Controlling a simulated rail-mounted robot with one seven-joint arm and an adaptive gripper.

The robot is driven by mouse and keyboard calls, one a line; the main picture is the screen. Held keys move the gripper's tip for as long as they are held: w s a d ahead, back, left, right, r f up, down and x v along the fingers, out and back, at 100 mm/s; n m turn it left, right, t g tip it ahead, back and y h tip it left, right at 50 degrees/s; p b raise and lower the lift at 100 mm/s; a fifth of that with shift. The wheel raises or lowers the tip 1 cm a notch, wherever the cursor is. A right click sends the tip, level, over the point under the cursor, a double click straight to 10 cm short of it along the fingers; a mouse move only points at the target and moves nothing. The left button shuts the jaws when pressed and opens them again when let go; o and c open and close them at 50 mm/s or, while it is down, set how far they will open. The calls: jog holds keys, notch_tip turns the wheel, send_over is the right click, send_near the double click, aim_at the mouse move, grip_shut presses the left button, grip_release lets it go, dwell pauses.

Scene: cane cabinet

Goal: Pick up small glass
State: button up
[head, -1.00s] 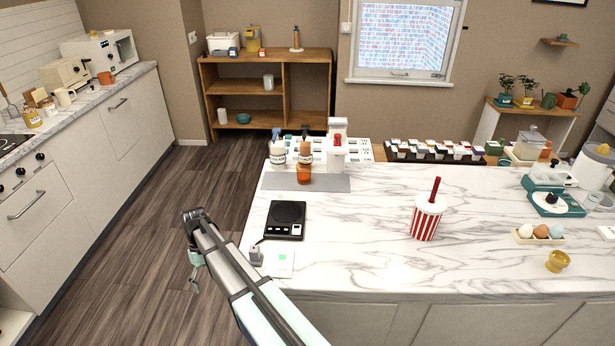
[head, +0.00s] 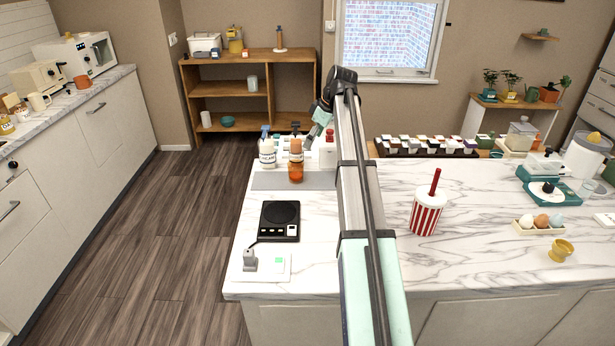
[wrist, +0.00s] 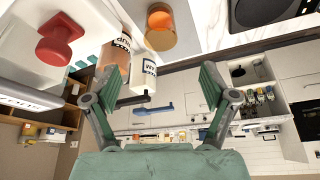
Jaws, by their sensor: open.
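A small amber glass (head: 296,174) stands on the grey mat at the back left of the marble counter; I take it as the small glass. In the wrist view an amber round vessel (wrist: 160,22) shows at the top middle, beyond the fingertips. My gripper (head: 317,127) is above the back of the mat, up and to the right of the glass. In the wrist view my gripper (wrist: 158,82) is open, its two green fingers spread with nothing gripped. Its fingertips are apart from the glass.
A black scale (head: 280,220) and a striped cup (head: 427,214) are nearer. Bare marble lies between them.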

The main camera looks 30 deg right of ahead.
aim_at(296, 173)
jog(key=p+x, duration=0.2)
jog(key=x, duration=0.9)
jog(key=shift+a+f+p, duration=0.1)
jog(key=shift+f+p, duration=0.2)
jog(key=shift+f, duration=0.05)
jog(key=shift+p+x, duration=1.05)
jog(key=shift+x, duration=1.65)
jog(key=c, duration=1.5)
